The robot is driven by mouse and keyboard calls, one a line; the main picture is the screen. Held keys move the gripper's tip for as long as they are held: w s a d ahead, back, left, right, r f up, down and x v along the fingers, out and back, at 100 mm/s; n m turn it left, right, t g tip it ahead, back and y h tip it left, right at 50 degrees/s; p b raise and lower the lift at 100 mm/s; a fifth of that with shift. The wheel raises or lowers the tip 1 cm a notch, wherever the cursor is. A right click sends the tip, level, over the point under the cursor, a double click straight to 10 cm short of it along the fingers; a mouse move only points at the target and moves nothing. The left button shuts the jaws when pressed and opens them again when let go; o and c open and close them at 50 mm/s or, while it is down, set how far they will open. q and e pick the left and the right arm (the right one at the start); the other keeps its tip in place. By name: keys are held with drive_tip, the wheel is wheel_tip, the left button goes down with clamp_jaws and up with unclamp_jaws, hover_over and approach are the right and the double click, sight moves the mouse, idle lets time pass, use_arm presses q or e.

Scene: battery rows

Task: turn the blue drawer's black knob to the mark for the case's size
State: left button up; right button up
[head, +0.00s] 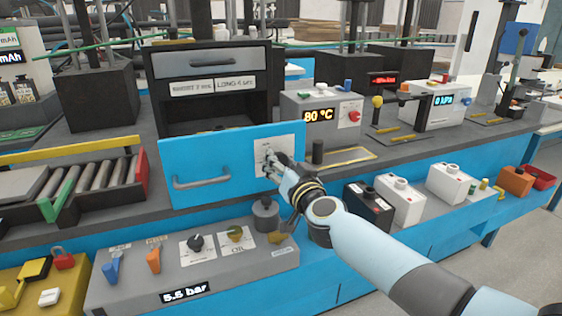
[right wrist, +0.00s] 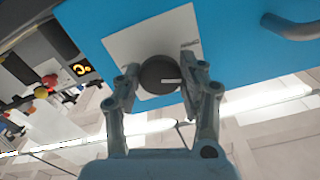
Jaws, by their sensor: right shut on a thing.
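The blue drawer (head: 222,160) stands pulled out below a grey drawer, with a curved handle on its front. A white plate (head: 262,146) is on the right of its front. My right gripper (head: 269,163) is at this plate and hides the knob in the head view. In the right wrist view the black knob (right wrist: 160,76) sits on the white plate (right wrist: 122,48), between the fingers of my right gripper (right wrist: 160,70), which is shut on it. The knob's white pointer line points to the right in that picture. Marks on the plate are not readable. My left gripper is not in view.
A grey box (head: 322,113) reading 80 °C stands to the right. A grey panel (head: 195,262) reading 5.5 bar, with knobs and switches, lies below. A roller tray (head: 88,185) stands at left.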

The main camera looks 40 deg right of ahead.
drive_tip(key=shift+f+m+b, duration=0.15)
drive_tip(key=shift+m+b, duration=1.2)
drive_tip(key=shift+m, duration=14.65)
drive_tip(key=o, duration=0.9)
drive_tip(key=shift+s, duration=0.1)
drive_tip(key=shift+o, duration=1.4)
